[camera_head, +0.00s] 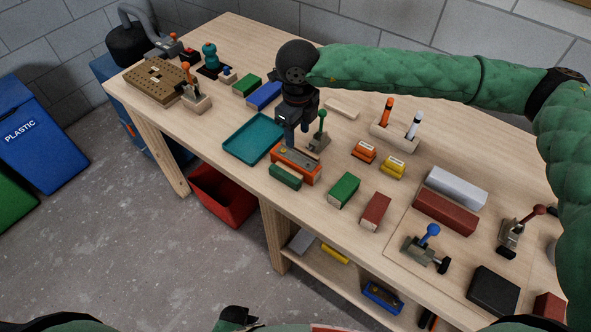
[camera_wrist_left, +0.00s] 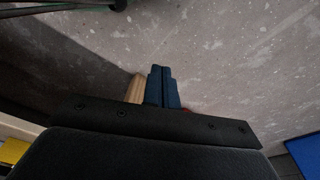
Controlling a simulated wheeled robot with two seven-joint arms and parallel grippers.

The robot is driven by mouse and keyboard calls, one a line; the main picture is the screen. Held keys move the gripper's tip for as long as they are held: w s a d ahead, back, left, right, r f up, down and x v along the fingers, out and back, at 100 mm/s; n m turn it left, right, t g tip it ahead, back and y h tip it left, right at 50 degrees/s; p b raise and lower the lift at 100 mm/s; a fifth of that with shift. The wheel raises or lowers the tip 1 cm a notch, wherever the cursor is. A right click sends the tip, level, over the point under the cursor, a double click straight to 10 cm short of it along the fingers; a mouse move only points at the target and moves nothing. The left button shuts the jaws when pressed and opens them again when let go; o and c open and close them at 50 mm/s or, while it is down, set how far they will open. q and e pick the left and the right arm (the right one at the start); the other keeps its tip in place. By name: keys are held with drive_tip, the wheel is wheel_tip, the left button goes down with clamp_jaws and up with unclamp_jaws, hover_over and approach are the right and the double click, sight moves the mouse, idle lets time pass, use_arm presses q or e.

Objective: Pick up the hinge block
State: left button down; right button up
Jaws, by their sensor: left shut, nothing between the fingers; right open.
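I cannot tell for certain which piece is the hinge block. An orange-red block or holder (camera_head: 296,172) with a tan-grey top lies at the table's front edge, and it may be it. My right gripper (camera_head: 292,138) points down just above and behind this piece, open and apparently empty. Whether its fingertips touch the piece is hidden from this angle. My left gripper is shut and empty in the left wrist view (camera_wrist_left: 161,82), with bare floor beyond it.
A green block (camera_head: 285,178) lies in front of the orange piece, and a teal tray (camera_head: 253,137) to its left. A green-handled clamp (camera_head: 320,139) stands close right of my right gripper. Green (camera_head: 344,190) and red-brown (camera_head: 376,211) blocks lie farther right.

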sight(297, 159)
use_arm(q)
wheel_tip(297, 159, up, 5)
drive_tip(key=w+d+b, duration=0.1)
use_arm(e)
wheel_tip(297, 159, down, 3)
drive_tip(key=shift+r, duration=0.2)
drive_tip(key=shift+f+p, duration=0.5)
drive_tip(key=shift+f, duration=0.65)
wheel_tip(297, 159, down, 4)
drive_tip(key=p, duration=0.3)
drive_tip(key=shift+w+a, duration=0.1)
drive_tip(key=shift+w, duration=0.05)
use_arm(q)
drive_tip(key=s+a+f, duration=0.2)
drive_tip(key=a+f, duration=0.1)
drive_tip(key=f, duration=0.7)
drive_tip(key=shift+f+t, duration=0.2)
drive_tip(key=shift+t, duration=0.1)
use_arm(e)
drive_tip(key=shift+f, duration=0.65)
drive_tip(key=c, duration=0.8)
